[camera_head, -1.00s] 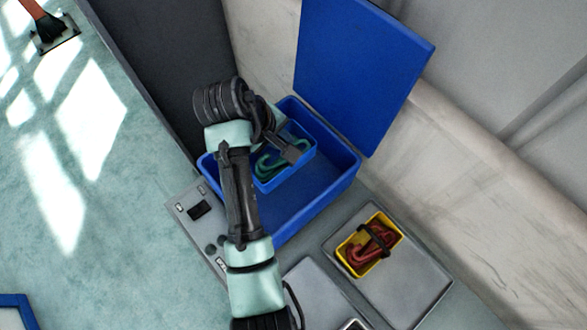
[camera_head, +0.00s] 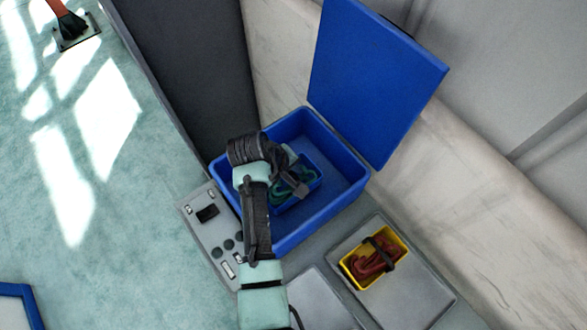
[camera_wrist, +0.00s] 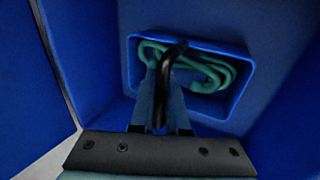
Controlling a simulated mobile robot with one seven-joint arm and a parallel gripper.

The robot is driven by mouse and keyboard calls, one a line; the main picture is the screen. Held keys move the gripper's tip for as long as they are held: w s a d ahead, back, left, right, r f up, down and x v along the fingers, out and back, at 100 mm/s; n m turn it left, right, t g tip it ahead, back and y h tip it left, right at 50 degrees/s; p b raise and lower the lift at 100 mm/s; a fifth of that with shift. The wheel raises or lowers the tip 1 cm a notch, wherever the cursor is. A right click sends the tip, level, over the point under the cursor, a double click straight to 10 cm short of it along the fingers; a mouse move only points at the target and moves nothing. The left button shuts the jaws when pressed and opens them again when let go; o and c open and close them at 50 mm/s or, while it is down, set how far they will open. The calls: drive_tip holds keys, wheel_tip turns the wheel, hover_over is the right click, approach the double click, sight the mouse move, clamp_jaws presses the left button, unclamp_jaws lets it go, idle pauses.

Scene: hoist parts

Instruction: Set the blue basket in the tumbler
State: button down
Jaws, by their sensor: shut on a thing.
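The blue basket (camera_head: 302,199) is inside the blue tumbler (camera_head: 318,226), a large open box. It holds teal hooks and sits low between the walls, toward the tumbler's left and back. My gripper (camera_head: 291,185) reaches down into the tumbler and is shut on the basket's dark handle. In the wrist view the basket (camera_wrist: 243,85) looks about level below the fingers, with the black handle between them (camera_wrist: 162,100). Whether its underside touches the tumbler's floor is hidden.
The tumbler's blue lid (camera_head: 375,85) stands open at the back right. A yellow basket (camera_head: 372,260) with red hooks sits on a grey plate (camera_head: 420,297) at the front right. A grey control panel (camera_head: 205,228) lies at the left. A dark upright panel (camera_head: 195,75) stands behind.

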drive_tip(key=c, duration=1.4)
unclamp_jaws()
drive_tip(key=shift+f, duration=0.1)
drive_tip(key=o, duration=0.5)
